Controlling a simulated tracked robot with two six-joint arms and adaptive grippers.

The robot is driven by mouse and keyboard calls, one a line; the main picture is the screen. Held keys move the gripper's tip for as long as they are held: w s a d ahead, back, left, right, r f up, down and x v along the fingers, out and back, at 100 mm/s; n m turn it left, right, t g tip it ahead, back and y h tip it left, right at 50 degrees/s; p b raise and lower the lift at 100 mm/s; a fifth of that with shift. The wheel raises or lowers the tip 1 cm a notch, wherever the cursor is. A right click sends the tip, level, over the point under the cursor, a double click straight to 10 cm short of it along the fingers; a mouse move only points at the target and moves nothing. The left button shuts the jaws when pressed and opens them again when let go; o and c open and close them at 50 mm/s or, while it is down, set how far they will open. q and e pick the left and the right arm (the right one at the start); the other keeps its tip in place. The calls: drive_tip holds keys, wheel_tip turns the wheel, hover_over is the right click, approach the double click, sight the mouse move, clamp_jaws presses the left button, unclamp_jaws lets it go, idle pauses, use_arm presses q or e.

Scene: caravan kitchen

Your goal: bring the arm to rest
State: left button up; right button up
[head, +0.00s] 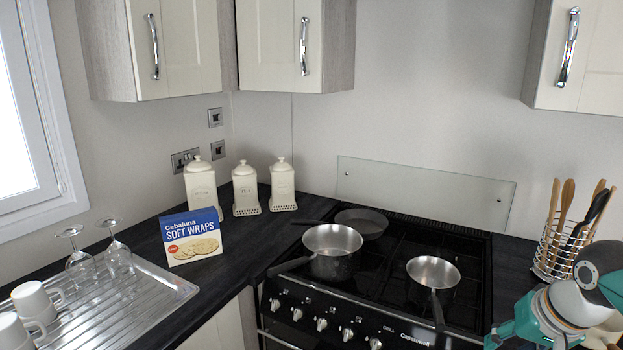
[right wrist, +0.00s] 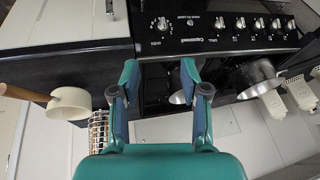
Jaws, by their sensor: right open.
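My right arm comes in at the lower right of the head view, its teal right gripper (head: 508,332) near the front right corner of the hob. The right wrist view shows the same gripper (right wrist: 160,78) open, its two fingers apart with nothing between them. The hob's black front panel with its knobs (right wrist: 218,24) lies beyond the fingertips in that view. My left gripper is in neither view.
The black hob (head: 395,270) carries a large saucepan (head: 333,248), a small pan (head: 433,272) and a dark frying pan (head: 362,222). A utensil rack (head: 548,262) stands behind my right arm. A cream pan (right wrist: 70,103) shows beside the gripper. A soft wraps box (head: 192,237) stands left.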

drive_tip(key=s+a+f+n+g+y, duration=0.1)
drive_tip(key=a+f+g, duration=0.3)
drive_tip(key=f, duration=0.9)
drive_tip(key=s+a+f+n+g+y, duration=0.15)
drive_tip(key=a+f, duration=0.45)
drive_tip(key=f, duration=0.6)
drive_tip(key=s+a+f+g+y, duration=0.1)
drive_tip(key=s+a+f, duration=0.5)
drive_tip(key=s+f, duration=0.25)
drive_tip(key=s+a+f+g+y, duration=0.1)
drive_tip(key=s+a+f, duration=0.4)
drive_tip(key=s+f, duration=0.3)
drive_tip(key=w+t, duration=0.1)
drive_tip(key=w+f+t, duration=0.1)
drive_tip(key=w, duration=0.1)
drive_tip(key=w+t, duration=0.1)
drive_tip(key=w, duration=0.1)
drive_tip(key=shift+d+f+n+t+h, duration=0.1)
drive_tip(key=shift+f+n+t+h, duration=0.15)
drive_tip(key=shift+f, duration=0.15)
